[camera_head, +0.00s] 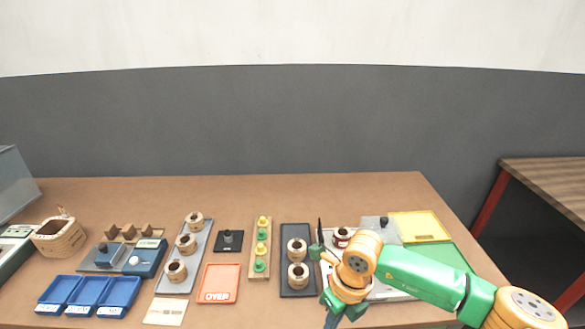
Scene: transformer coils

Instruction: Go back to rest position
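My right arm comes in from the lower right. Its hand (338,305) is over the table's front edge, just right of the dark tray (284,230). The hand is turned so that its fingertips are not clear, and I cannot tell if it is open. I see nothing held in it. My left gripper is not in view. Two tan coils (298,272) stand upright in the dark tray. Three more coils (186,243) stand on the grey tray (197,258). A coil with red winding (342,238) stands behind my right wrist on a pale surface partly hidden by my arm.
The brown table (270,190) is clear along its back. A wooden-topped bench stands right.

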